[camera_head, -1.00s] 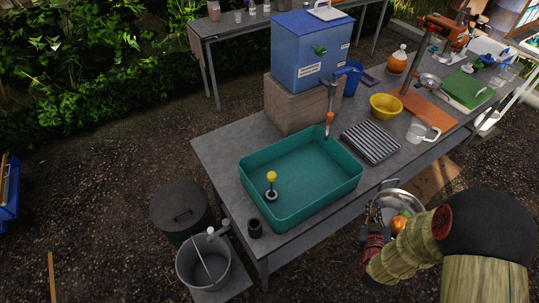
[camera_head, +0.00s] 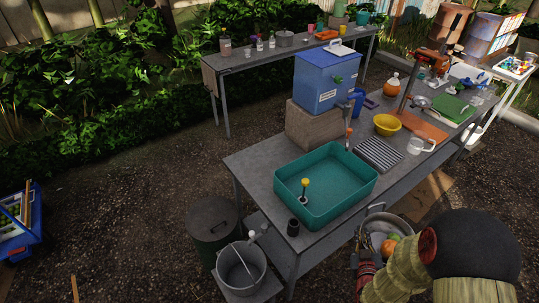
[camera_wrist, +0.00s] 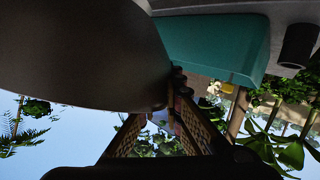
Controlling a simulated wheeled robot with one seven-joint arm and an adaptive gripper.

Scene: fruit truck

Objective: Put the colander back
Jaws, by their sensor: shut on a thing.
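A metal colander (camera_head: 378,217) with a round rim holds fruit, an orange one (camera_head: 388,246) and green-toned pieces, beside the table's front edge at lower right. My gripper (camera_head: 363,243) is shut on the colander's left side; my arm hides its near right part. In the wrist view the colander's dark curved outside (camera_wrist: 80,50) fills the upper left, and my gripper's fingers (camera_wrist: 172,98) meet at its edge. The colander is held off the table, apart from the teal basin (camera_head: 325,205).
The grey worktable (camera_head: 255,160) carries the teal basin, a ribbed drying rack (camera_head: 379,155), a yellow bowl (camera_head: 387,124) and a clear jug (camera_head: 421,145). A bucket (camera_head: 241,272) and a lidded bin (camera_head: 214,222) stand at the table's left end.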

